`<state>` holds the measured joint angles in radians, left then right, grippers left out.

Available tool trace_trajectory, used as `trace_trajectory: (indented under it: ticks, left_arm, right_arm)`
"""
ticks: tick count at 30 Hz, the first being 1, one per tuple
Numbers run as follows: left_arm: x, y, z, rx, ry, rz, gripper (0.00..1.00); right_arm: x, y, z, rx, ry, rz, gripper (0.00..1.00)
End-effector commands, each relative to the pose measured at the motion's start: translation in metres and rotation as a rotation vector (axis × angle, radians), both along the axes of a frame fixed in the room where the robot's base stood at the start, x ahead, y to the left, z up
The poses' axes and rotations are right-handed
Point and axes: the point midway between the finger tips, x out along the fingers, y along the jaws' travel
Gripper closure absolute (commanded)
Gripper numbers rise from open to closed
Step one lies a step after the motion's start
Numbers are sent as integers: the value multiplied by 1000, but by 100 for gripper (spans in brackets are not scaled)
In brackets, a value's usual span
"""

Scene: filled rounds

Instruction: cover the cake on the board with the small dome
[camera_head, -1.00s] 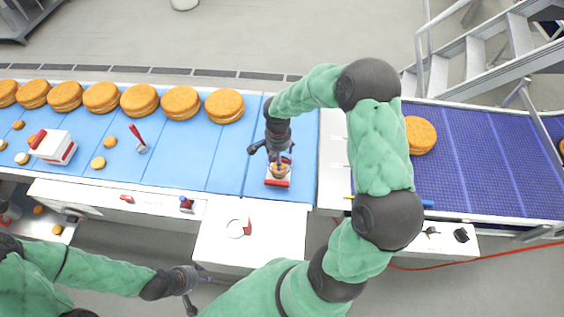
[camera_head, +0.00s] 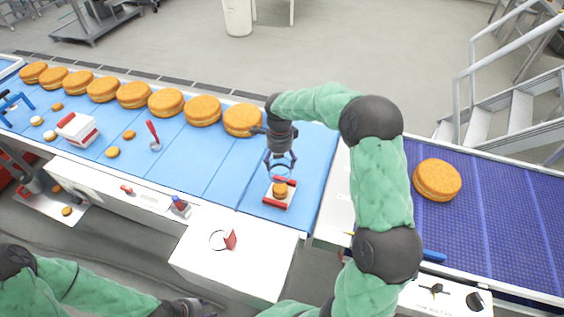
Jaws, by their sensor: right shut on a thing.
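The small orange-brown cake (camera_head: 280,190) sits on a white board with red edges (camera_head: 275,203) near the right end of the blue belt. My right gripper (camera_head: 281,170) points down just above the cake. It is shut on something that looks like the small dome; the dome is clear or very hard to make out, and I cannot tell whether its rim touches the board. My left gripper (camera_head: 190,307) is at the bottom edge, partly cut off, away from the belt, and its fingers do not show clearly.
Several large round cakes (camera_head: 203,110) line the belt's (camera_head: 217,165) far edge. A white and red box (camera_head: 77,130), a red-handled tool (camera_head: 153,137) and small rounds lie to the left. Another large cake (camera_head: 437,180) is on the purple belt (camera_head: 520,215). A white ledge (camera_head: 245,262) is in front.

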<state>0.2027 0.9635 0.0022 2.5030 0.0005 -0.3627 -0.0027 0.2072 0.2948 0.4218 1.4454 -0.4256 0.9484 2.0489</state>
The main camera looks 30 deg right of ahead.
Motion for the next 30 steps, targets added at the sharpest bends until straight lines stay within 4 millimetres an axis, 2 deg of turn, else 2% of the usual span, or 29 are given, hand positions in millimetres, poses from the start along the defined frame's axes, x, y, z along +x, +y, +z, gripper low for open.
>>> trace_trajectory:
  ticks: [30]
  left_arm:
    - [0, 0, -41, 0, 1, 0, 60]
  right_arm:
    - [-1, 0, -82, 1, 2, 3, 56]
